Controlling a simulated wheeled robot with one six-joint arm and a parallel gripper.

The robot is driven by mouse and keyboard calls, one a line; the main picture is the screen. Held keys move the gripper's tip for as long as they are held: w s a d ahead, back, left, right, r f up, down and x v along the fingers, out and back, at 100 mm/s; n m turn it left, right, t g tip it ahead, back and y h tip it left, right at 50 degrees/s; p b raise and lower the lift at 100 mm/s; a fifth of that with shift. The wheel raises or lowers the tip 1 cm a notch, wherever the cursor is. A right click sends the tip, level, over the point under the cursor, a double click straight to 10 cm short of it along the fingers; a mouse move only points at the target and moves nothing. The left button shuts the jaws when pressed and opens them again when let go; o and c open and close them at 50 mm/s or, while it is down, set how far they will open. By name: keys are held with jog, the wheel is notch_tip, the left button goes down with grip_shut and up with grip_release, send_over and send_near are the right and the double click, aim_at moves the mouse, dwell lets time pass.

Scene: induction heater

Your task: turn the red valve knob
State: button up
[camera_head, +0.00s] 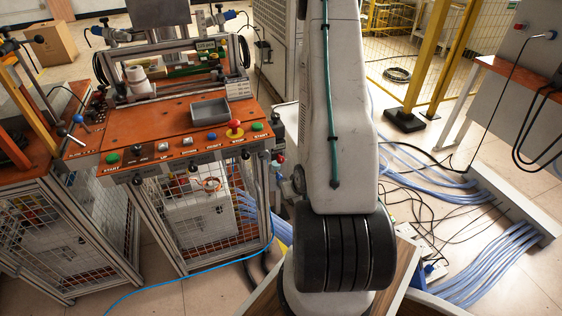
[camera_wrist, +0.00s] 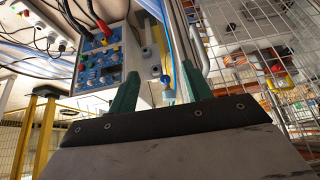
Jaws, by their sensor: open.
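A small red knob (camera_head: 280,158) shows at the right side of the orange-topped bench, just left of my arm in the head view. It is small there, and I cannot tell its exact shape or angle. My gripper (camera_wrist: 160,88) shows in the wrist view with its two green fingers spread apart and nothing held between them. A small blue part (camera_wrist: 165,79) on a yellow pipe appears beyond the gap between the fingers. I cannot make out the red knob for certain in the wrist view. My gripper is out of sight in the head view.
The orange bench (camera_head: 130,127) carries a grey tray (camera_head: 210,113), push buttons and a red mushroom button (camera_head: 235,124). A blue-faced control box (camera_wrist: 100,62) with cables is at the wrist view's upper left. Wire mesh (camera_wrist: 235,25) lies right. Blue hoses (camera_head: 500,262) cover the floor at right.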

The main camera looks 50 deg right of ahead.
jog(key=w+d+r+t+h, duration=0.1)
jog(key=w+d+t+h, duration=0.1)
jog(key=t, duration=0.1)
jog(key=t+h, duration=0.2)
jog(key=t, duration=0.1)
send_near(281, 160)
jog(key=w, duration=0.1)
jog(key=x, duration=0.8)
jog(key=shift+s+d+f, duration=0.1)
jog(key=shift+d+f, duration=0.15)
jog(key=shift+d, duration=0.05)
jog(key=c, duration=0.9)
